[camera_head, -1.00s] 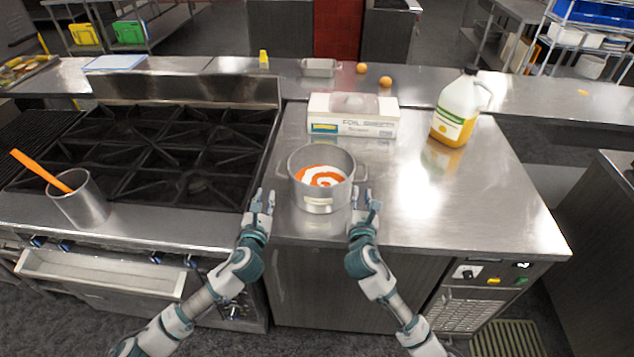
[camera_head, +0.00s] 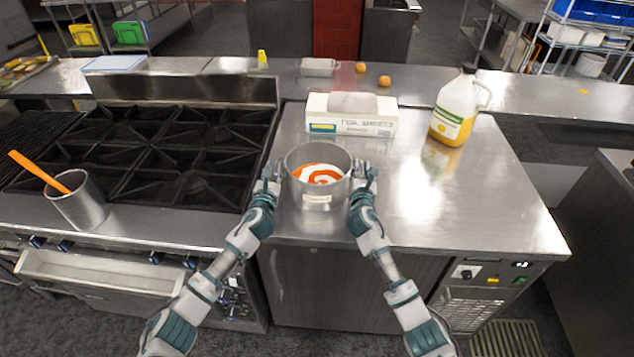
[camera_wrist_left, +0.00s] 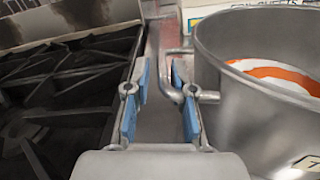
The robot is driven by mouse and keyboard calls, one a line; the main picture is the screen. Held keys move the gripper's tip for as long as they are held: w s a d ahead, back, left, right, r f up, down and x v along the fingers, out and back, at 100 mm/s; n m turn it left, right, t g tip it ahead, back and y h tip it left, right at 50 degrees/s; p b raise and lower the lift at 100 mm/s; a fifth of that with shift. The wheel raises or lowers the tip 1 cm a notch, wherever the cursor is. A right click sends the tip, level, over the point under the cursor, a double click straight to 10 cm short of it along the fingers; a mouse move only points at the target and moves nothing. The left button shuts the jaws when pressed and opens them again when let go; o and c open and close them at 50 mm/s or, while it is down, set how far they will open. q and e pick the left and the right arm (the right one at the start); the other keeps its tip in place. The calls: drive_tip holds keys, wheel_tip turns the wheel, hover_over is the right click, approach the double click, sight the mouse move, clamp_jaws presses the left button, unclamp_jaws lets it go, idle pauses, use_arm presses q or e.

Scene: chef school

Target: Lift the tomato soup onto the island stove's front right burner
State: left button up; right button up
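The tomato soup is a metal pot (camera_head: 318,180) with an orange and white swirl inside. It stands upright on the steel counter right of the stove. In the left wrist view the pot (camera_wrist_left: 245,100) is at the right. My left gripper (camera_head: 271,174) is at the pot's left handle; in the wrist view the bent handle (camera_wrist_left: 168,70) lies between its parted blue fingertips. My right gripper (camera_head: 364,175) is at the pot's right side, fingers apart; its handle is hidden. The stove's front right burner (camera_head: 203,184) is bare, left of my left gripper.
A foil sheets box (camera_head: 350,116) stands behind the pot and a juice jug (camera_head: 456,112) at the back right. A metal container with an orange-handled utensil (camera_head: 80,202) stands on the stove's front left. The counter right of the pot is clear.

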use_arm(q)
drive_tip(key=shift+d, duration=0.25)
use_arm(e)
drive_tip(key=shift+d, duration=0.25)
use_arm(q)
drive_tip(key=shift+d, duration=0.25)
clamp_jaws()
use_arm(e)
drive_tip(key=shift+d+f, duration=0.1)
drive_tip(key=shift+d, duration=0.2)
clamp_jaws()
use_arm(q)
drive_tip(key=shift+a, duration=0.1)
use_arm(e)
drive_tip(key=shift+a, duration=0.1)
